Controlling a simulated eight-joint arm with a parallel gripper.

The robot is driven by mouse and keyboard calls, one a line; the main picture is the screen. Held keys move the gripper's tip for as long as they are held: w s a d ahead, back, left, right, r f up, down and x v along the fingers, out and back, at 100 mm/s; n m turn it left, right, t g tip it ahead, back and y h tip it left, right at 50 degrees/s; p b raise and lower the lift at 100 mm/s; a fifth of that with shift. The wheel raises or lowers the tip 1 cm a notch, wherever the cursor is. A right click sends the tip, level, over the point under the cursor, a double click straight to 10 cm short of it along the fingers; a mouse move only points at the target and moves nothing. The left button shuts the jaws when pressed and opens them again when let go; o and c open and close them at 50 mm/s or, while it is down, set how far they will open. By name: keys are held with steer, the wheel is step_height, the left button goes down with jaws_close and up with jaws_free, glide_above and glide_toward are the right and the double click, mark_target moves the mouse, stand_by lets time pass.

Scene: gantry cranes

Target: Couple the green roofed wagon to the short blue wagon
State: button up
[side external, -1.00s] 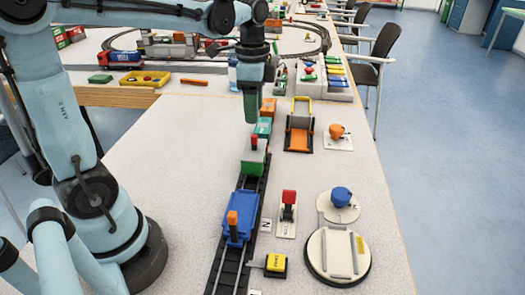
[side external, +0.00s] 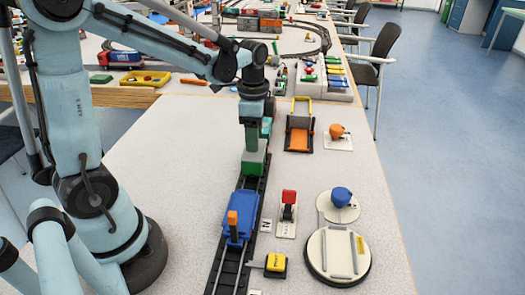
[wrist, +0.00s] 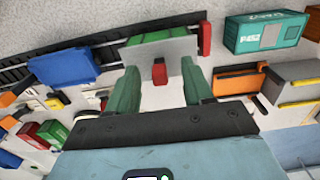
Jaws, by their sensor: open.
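The green roofed wagon (side external: 255,165) stands on the black track, with a pale roof; in the wrist view its roof (wrist: 150,52) shows with an upright red knob (wrist: 158,73). My gripper (side external: 252,145) is right above this wagon. Its two green fingers are apart, one on each side of the knob in the wrist view (wrist: 160,88). Whether they touch it cannot be told. The short blue wagon (side external: 240,217), with an orange knob (side external: 232,222), stands nearer the camera on the same track. It also shows in the wrist view (wrist: 62,68). A short stretch of track lies between the wagons.
Right of the track are a red lever (side external: 288,199), a yellow block (side external: 276,263), a round turntable (side external: 338,252) with a blue knob (side external: 341,196), and an orange-black cradle (side external: 299,132).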

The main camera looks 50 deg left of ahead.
jaws_close()
steer(key=shift+s+d, duration=1.7)
steer(key=shift+d, duration=0.1)
steer(key=shift+c, duration=0.4)
jaws_free()
step_height(320, 180, up, 7)
stand_by(0.4)
steer(key=s+d+n+t, duration=0.1)
steer(key=n+t, duration=0.1)
steer(key=n, duration=0.1)
steer(key=s+d+f+n+t, duration=0.1)
steer(key=n+t, duration=0.1)
steer(key=n, duration=0.1)
steer(key=s+n+t, duration=0.1)
steer(key=n+t, duration=0.2)
steer(key=shift+d+f, duration=0.35)
steer(key=shift+d, duration=0.05)
